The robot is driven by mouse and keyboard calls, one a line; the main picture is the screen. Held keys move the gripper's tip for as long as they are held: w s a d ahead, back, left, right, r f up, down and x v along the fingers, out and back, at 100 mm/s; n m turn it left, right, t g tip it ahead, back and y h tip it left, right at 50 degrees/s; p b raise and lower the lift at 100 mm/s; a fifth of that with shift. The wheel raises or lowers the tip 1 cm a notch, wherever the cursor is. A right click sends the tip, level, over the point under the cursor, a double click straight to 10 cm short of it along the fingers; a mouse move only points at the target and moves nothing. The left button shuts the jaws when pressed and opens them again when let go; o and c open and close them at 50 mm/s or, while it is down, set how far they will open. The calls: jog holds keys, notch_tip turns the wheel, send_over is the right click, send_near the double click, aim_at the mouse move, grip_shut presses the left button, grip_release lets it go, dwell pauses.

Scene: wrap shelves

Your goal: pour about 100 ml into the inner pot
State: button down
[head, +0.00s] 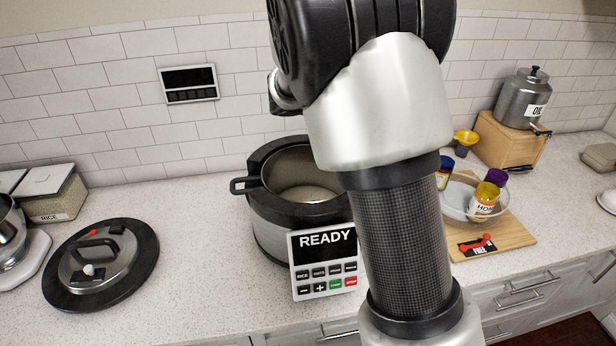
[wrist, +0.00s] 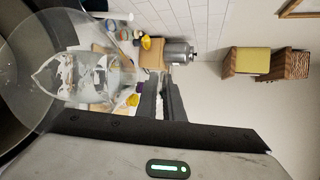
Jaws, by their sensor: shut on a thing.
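The inner pot (head: 306,165) sits in the round dark-rimmed cooker (head: 268,222); its lid is off and something pale shows at its bottom. The cooker panel (head: 323,262) reads READY. My gripper (wrist: 166,82) shows in the wrist view and is shut on a clear jug (wrist: 72,78). The jug looks tilted, with its wide see-through rim toward a dark round edge at the left that looks like the cooker. Its fluid level and any stream cannot be made out. In the head view my arm hides the gripper and jug.
The cooker lid (head: 100,263) lies on the counter at left, near a rice container (head: 58,194). At right, a board (head: 512,245) carries a clear bowl (head: 458,203) with jars. A metal oil dispenser (head: 521,100) stands behind on a wooden block.

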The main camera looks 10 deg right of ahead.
notch_tip(320, 180, up, 2)
jog(key=shift+a+r+b, duration=0.1)
jog(key=shift+r+b, duration=0.15)
jog(key=shift+b, duration=0.05)
jog(key=shift+a+f+h+b, duration=0.35)
jog(key=shift+f+b, duration=0.1)
jog(key=shift+b, duration=0.55)
jog(key=shift+a+f+b, duration=0.35)
jog(key=shift+f+b, duration=0.15)
jog(key=shift+f, duration=0.15)
jog(key=shift+a+h, duration=0.35)
jog(key=shift+a+r+n+t+h+p, duration=0.1)
jog(key=shift+a+n+t+h+p, duration=0.35)
jog(key=shift+a, duration=0.2)
